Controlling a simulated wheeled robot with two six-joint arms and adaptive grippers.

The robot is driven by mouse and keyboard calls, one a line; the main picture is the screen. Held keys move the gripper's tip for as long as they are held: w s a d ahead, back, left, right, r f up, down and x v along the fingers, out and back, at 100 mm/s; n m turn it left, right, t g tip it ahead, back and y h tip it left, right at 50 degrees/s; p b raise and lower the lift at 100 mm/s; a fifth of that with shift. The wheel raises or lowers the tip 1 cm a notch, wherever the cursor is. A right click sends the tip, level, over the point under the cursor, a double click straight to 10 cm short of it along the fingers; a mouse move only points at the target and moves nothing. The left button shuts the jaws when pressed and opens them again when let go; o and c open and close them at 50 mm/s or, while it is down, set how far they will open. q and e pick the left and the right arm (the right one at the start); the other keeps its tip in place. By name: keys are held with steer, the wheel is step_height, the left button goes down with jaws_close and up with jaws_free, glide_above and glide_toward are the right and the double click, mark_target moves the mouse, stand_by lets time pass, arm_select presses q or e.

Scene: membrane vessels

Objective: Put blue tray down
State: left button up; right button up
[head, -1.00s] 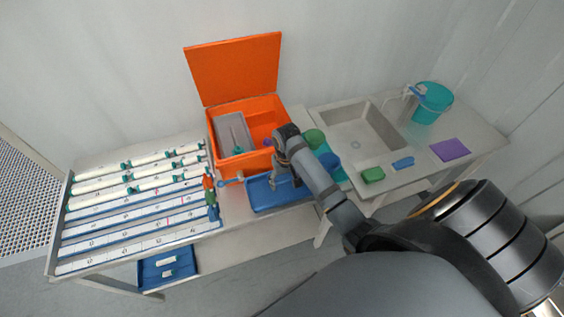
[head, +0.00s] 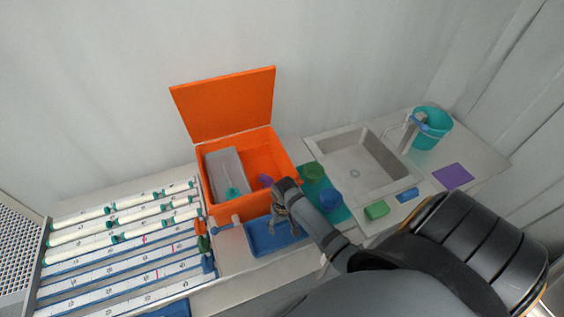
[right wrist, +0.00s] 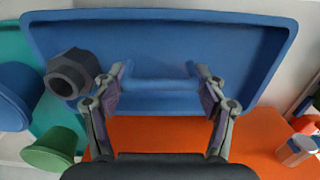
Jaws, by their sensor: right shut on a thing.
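The blue tray (head: 262,241) is at the front of the table, before the orange box (head: 232,212). My right gripper (head: 281,214) reaches over its back side. In the right wrist view the tray (right wrist: 200,45) fills the top, and my right gripper (right wrist: 160,90) has a finger on each side of a blue bar at the tray's near edge, shut on it. A dark hexagonal piece (right wrist: 72,72) shows at the tray's left end. I cannot tell whether the tray rests on the table or hangs just above it. My left gripper is out of view.
The open orange box holds a grey bin (head: 226,172). To the right are a green cup (head: 313,171), a blue cup (head: 331,198), a green sponge (head: 376,210) and a sink (head: 360,160). White tubes (head: 120,215) lie in rows at left. Bottles (head: 203,243) stand left of the tray.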

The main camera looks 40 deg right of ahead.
mark_target(285, 233)
steer(key=o, duration=1)
steer(key=shift+s+a, duration=0.1)
steer(key=shift+s, duration=0.2)
steer(key=shift+c, duration=0.2)
steer(key=o, duration=0.5)
steer(key=shift+s+a+r, duration=0.15)
steer(key=shift+s+r, duration=0.15)
steer(key=shift+s, duration=0.2)
steer(key=shift+c, duration=0.2)
steer(key=shift+w+f, duration=0.1)
steer(key=shift+w, duration=0.1)
steer(key=shift+w+r+b, duration=0.1)
steer(key=shift+r+b, duration=0.25)
steer(key=shift+r, duration=0.6)
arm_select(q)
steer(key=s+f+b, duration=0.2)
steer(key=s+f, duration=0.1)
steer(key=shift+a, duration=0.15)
arm_select(e)
step_height(285, 233, up, 10)
